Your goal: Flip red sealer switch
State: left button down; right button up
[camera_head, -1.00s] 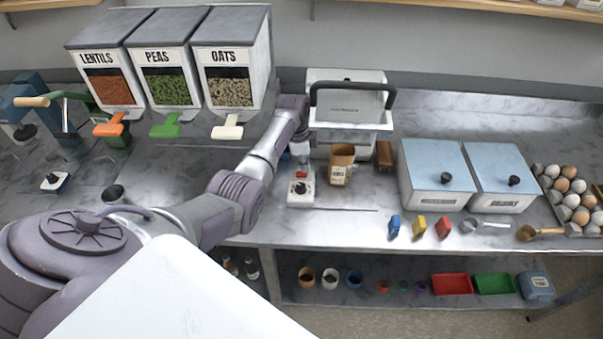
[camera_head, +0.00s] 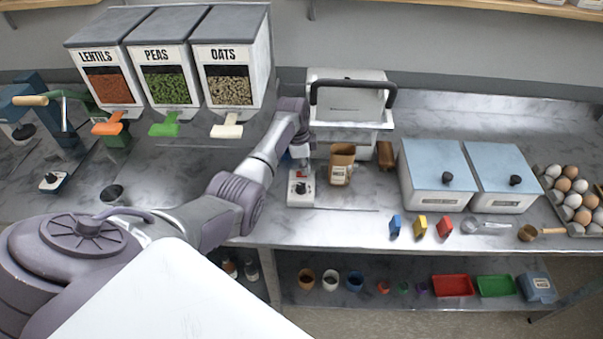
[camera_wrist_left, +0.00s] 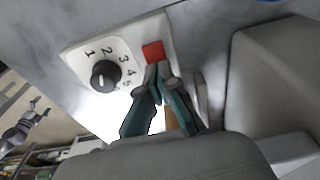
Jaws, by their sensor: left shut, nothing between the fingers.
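The white sealer control box (camera_head: 300,196) lies on the counter in front of the sealer (camera_head: 345,140), a white machine with a black handle. In the left wrist view its panel (camera_wrist_left: 72,58) shows a black dial (camera_wrist_left: 104,76) with numbers and a red switch (camera_wrist_left: 153,51). My left gripper (camera_head: 302,168) hangs over the back part of the box. In the left wrist view its fingertips (camera_wrist_left: 158,72) are shut and empty, right at the near edge of the red switch; I cannot tell whether they touch it. My right gripper is not in view.
A brown paper bag (camera_head: 342,162) stands close to the right of the gripper, with a brown block (camera_head: 385,155) beyond it. Two blue-lidded bins (camera_head: 436,170) stand further right. Grain dispensers (camera_head: 232,60) stand at the back left.

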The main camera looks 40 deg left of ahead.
pick_arm(q)
jog(key=shift+s+f, duration=0.1)
jog(key=shift+f, duration=0.05)
notch_tip(320, 180, up, 3)
jog(key=p, duration=0.3)
jog(key=shift+f, duration=0.2)
notch_tip(320, 180, up, 2)
jog(key=shift+p, duration=0.35)
jog(key=shift+r, duration=1.15)
